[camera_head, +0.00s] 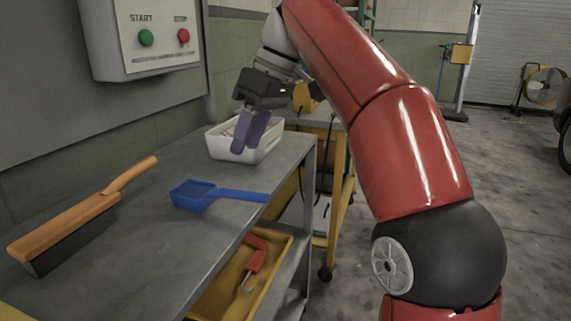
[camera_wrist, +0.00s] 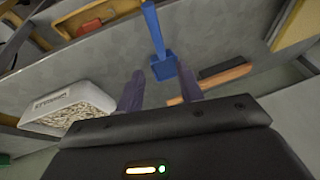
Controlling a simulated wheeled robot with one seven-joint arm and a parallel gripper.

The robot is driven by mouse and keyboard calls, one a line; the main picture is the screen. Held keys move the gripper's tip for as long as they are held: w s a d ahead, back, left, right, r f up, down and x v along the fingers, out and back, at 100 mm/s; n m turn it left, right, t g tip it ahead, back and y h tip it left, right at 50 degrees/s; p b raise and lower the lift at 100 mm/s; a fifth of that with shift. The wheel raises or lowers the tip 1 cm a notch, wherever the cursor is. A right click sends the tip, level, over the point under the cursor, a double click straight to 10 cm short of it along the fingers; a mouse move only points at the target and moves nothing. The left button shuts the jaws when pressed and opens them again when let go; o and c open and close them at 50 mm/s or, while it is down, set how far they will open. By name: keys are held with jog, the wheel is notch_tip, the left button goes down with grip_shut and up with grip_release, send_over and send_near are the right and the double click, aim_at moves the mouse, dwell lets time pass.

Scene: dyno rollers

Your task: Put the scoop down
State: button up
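The blue scoop (camera_head: 205,194) lies on the grey bench top, its pan to the left and its handle pointing right towards the bench edge. The wrist view shows the scoop (camera_wrist: 157,38) beyond my fingertips, apart from them. My gripper (camera_head: 244,148) is above the bench by the white bin (camera_head: 216,148), up and to the right of the scoop in the head view. Its two purple fingers are apart with nothing between them, as the wrist view of my gripper (camera_wrist: 161,80) also shows.
The white bin holds pale pellets (camera_wrist: 75,113). An orange-handled brush (camera_head: 75,222) lies at the bench's left. A yellow tray (camera_head: 222,292) with a red-handled tool (camera_head: 257,257) sits on a lower shelf. A START panel (camera_head: 150,37) hangs above. Bench around the scoop is clear.

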jog(key=s+d+f+m+t+h, duration=0.2)
jog(key=s+d+f+m, duration=0.4)
jog(key=s+d+f, duration=0.3)
jog(key=s+d+f+m+t+h, duration=0.2)
jog(key=s+d+f+m, duration=0.5)
jog(key=f, duration=1)
jog(key=s+d+t, duration=0.1)
jog(key=s+d, duration=0.2)
jog(key=shift+t+h, duration=0.3)
jog(key=shift+t, duration=0.1)
jog(key=shift+r, duration=0.1)
